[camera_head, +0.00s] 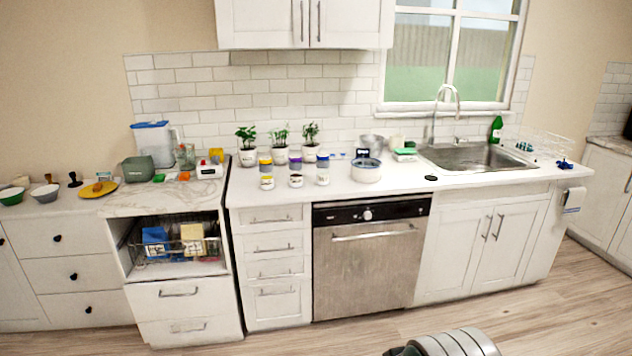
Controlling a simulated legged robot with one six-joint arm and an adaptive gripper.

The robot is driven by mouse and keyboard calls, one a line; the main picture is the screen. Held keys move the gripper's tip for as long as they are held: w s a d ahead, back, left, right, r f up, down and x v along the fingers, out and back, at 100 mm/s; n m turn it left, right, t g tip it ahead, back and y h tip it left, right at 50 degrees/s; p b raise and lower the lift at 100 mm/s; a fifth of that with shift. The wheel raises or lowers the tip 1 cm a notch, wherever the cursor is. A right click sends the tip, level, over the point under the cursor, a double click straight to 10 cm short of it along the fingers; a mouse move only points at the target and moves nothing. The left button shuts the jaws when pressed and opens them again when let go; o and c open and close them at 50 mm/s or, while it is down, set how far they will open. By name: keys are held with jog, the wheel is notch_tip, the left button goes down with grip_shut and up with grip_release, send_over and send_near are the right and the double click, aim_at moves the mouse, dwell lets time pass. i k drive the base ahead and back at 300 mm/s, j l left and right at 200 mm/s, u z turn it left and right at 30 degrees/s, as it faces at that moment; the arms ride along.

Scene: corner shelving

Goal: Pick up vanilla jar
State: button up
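Several small jars stand in a cluster on the white counter, in front of the potted plants. The front ones are a white jar with yellow (266,183), a jar with a dark lid and white label (296,181), and a pale jar (322,178). Behind them stand a yellow-topped jar (265,166), a purple-topped jar (295,164) and a blue-topped jar (322,161). The labels are too small to read, so I cannot tell which is vanilla. My gripper is not recognisable in view; only a grey ribbed part of my own body shows at the bottom edge.
Three potted plants (279,147) stand behind the jars. A white pot (366,171) is to their right and a white-and-red device (209,170) to their left. The dishwasher (366,262) and drawers (276,245) are below. The wooden floor (540,310) in front looks clear.

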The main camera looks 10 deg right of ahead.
aim_at(266, 165)
jog(key=i+j, duration=0.15)
jog(key=i, duration=0.6)
jog(key=i+j, duration=0.15)
jog(key=i, duration=0.55)
jog(key=i+j, duration=0.2)
jog(key=i, duration=0.55)
jog(key=i+j, duration=0.15)
jog(key=i, duration=0.55)
